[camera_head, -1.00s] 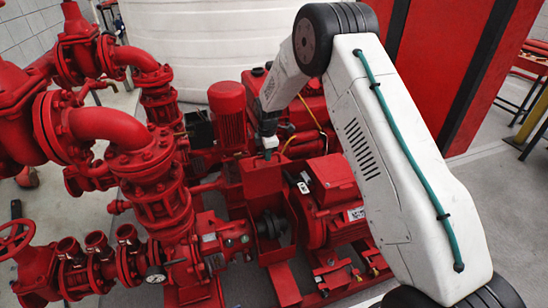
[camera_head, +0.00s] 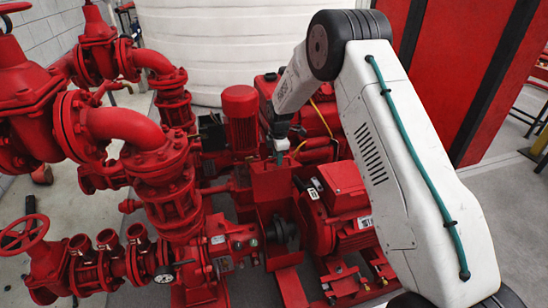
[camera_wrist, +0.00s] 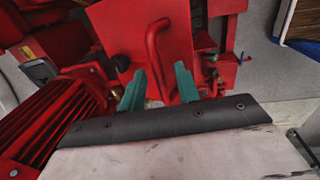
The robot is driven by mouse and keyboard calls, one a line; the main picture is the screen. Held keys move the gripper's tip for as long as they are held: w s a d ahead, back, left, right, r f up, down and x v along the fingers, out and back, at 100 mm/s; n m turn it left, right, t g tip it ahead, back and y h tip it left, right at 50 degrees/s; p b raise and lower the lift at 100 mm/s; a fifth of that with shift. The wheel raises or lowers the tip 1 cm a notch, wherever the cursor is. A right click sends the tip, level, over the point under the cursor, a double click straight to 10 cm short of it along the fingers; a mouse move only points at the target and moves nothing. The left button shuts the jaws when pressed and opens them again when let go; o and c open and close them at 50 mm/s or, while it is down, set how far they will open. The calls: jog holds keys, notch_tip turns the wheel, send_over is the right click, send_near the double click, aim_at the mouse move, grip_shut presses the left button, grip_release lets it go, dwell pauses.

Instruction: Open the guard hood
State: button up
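The guard hood (camera_head: 271,181) is a red sheet-metal box in the middle of the pumpset. It stands up behind the dark shaft coupling (camera_head: 281,231), which is exposed in front of it. In the wrist view the hood's red panel (camera_wrist: 125,55) carries a curved red bar handle (camera_wrist: 154,48). My gripper (camera_head: 279,156) is at the hood's top edge. In the wrist view its two green fingers (camera_wrist: 159,88) are apart, one on each side of the handle's lower end. Contact with the handle cannot be told.
A red motor (camera_head: 345,205) stands right of the hood. Red pipes and valves (camera_head: 150,165) fill the left. A vertical red motor (camera_head: 241,118) and a white tank (camera_head: 225,45) stand behind.

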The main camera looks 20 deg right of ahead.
notch_tip(320, 180, up, 8)
jog(key=shift+s+f, duration=0.2)
jog(key=shift+s, duration=0.25)
jog(key=shift+d, duration=0.1)
jog(key=s+r+m, duration=0.6)
jog(key=s+r, duration=0.2)
jog(key=s, duration=0.9)
jog(key=s+r+m, duration=0.6)
jog(key=s+r, duration=0.2)
jog(key=s, duration=0.9)
jog(key=s+d+r+m, duration=0.1)
jog(key=s+r+m, duration=0.5)
jog(key=s, duration=1.1)
jog(key=shift+s+r, duration=0.15)
jog(key=shift+r, duration=0.8)
